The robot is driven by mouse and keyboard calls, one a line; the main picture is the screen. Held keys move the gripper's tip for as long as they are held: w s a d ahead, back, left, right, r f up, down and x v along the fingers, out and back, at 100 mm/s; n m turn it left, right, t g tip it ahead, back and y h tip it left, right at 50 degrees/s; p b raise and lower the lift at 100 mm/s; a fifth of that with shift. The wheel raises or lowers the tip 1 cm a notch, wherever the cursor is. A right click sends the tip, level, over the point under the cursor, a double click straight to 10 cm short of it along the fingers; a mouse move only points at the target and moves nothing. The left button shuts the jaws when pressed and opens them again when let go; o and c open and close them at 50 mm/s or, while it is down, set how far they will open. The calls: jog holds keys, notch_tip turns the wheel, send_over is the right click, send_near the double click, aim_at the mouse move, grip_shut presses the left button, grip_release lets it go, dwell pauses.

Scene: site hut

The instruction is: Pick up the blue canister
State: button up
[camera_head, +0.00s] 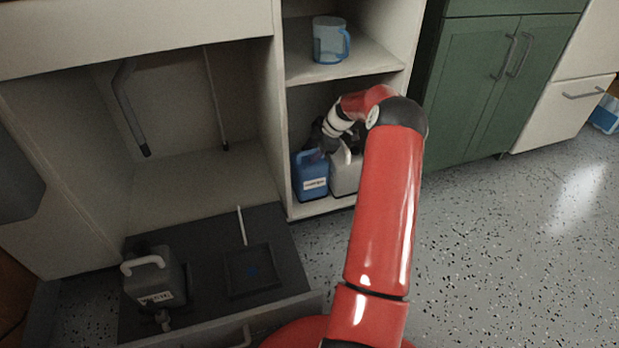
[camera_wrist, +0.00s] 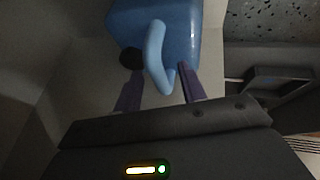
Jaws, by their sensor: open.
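The blue canister (camera_head: 312,178) stands upright on the bottom shelf of the open white cabinet, with a pale label on its front. In the wrist view the blue canister (camera_wrist: 190,28) fills the top middle, with its light blue handle (camera_wrist: 155,55) and a dark round cap (camera_wrist: 131,58) beside it. My gripper (camera_wrist: 158,85) is open, its two fingers on either side of the handle. I cannot tell whether the fingers touch it. In the head view my gripper is just above the canister and partly hidden by my wrist.
A grey-white canister (camera_head: 344,176) stands close to the right of the blue one. A blue jug (camera_head: 330,40) is on the shelf above. The cabinet's side walls and upper shelf (camera_head: 345,68) surround my arm. A grey canister (camera_head: 153,279) sits in a pulled-out tray (camera_head: 215,321) at lower left.

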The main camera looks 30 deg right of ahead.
grip_shut()
dwell(1.4)
jog(key=shift+w+r, duration=0.1)
jog(key=shift+r, duration=0.1)
